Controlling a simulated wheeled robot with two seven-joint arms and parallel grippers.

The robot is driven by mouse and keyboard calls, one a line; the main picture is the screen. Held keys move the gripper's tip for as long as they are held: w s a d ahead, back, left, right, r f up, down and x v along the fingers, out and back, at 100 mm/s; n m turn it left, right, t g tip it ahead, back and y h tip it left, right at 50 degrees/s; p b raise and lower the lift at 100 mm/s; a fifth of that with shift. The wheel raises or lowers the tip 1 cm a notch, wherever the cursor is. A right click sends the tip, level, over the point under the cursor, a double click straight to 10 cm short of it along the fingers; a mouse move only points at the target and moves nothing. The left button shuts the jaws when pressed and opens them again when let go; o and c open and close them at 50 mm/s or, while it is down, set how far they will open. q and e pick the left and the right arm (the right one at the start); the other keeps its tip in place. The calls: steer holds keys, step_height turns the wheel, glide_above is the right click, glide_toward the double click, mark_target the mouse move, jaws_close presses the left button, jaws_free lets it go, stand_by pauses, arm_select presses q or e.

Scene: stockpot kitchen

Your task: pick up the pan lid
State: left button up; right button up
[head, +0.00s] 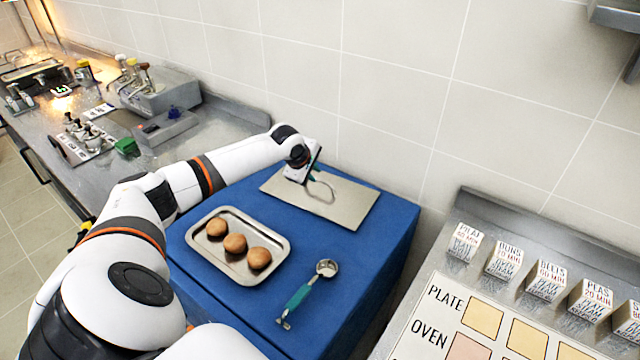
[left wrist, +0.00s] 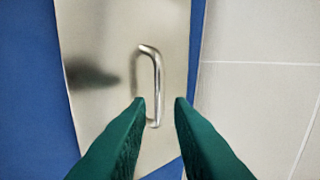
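The pan lid (head: 345,204) is a flat rectangular metal sheet lying on the blue cabinet top, near the wall. It fills the middle of the left wrist view (left wrist: 110,45). Its bent metal handle (left wrist: 156,80) stands up from it and shows as a thin loop in the head view (head: 323,188). My left gripper (left wrist: 160,101) is open over the lid, its green fingers apart. The near end of the handle appears between the fingertips; I cannot tell how high they are above the lid. My right gripper is in neither view.
A metal tray (head: 197,258) with three round brown buns stands on the blue top (head: 350,290). A scoop with a teal handle (head: 299,296) lies beside it. The tiled wall (head: 390,100) is close behind the lid. Labelled boxes (head: 505,258) stand on the counter at right.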

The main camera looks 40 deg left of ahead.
mark_target(319, 180)
arm_select(q)
steer(key=shift+w+a+f, duration=0.1)
steer(key=shift+w+f, duration=0.35)
steer(key=shift+f, duration=0.1)
steer(key=shift+w+f, duration=0.2)
steer(key=shift+f, duration=0.05)
steer(key=shift+w+a+f, duration=0.1)
steer(key=shift+w+f, duration=0.2)
steer(key=shift+f, duration=0.3)
steer(key=x, duration=0.3)
steer(key=shift+f, duration=0.15)
steer(key=shift+w+a+f, duration=0.1)
steer(key=shift+w+f, duration=0.1)
steer(key=shift+s, duration=0.1)
steer(key=c, duration=0.4)
jaws_close()
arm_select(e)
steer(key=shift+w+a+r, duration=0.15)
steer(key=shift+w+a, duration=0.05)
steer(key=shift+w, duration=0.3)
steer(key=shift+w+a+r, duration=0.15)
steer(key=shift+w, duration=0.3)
arm_select(q)
steer(key=shift+r, duration=0.1)
